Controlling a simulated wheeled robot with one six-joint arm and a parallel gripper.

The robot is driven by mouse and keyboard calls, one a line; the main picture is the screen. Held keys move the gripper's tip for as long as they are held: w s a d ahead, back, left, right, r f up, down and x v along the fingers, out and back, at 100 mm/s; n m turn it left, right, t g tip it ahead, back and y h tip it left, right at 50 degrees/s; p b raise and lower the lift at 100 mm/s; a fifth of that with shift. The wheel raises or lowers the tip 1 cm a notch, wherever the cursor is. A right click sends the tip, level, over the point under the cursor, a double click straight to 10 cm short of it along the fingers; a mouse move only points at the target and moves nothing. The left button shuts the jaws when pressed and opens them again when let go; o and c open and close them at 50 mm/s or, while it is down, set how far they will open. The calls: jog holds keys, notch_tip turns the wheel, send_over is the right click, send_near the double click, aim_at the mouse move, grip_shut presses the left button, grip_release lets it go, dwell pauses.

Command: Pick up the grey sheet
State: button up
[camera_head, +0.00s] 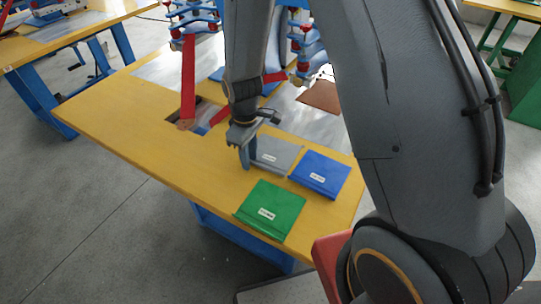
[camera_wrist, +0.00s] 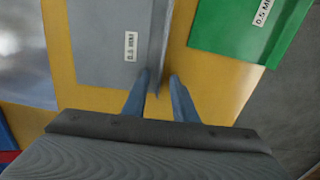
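The grey sheet (camera_head: 277,153) lies on the yellow table, with a small white label and a raised lip along one edge. In the wrist view the grey sheet (camera_wrist: 105,40) fills the upper left, and its lip runs down between my fingers. My gripper (camera_head: 247,165) is low at the sheet's left edge in the head view. In the wrist view my gripper (camera_wrist: 160,76) is open, one finger on each side of the lip, with yellow table showing between the lip and the right finger. Part of the sheet is hidden behind my gripper in the head view.
A green sheet (camera_head: 270,210) lies in front of the grey one, and a blue sheet (camera_head: 320,174) lies to its right. The yellow table (camera_head: 130,125) is bare at the left. Red and blue clamp fixtures (camera_head: 188,75) stand behind. A brown sheet (camera_head: 320,96) lies farther back.

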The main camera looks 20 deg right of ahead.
jog(key=shift+c, duration=0.5)
grip_shut()
jog(key=shift+r, duration=0.15)
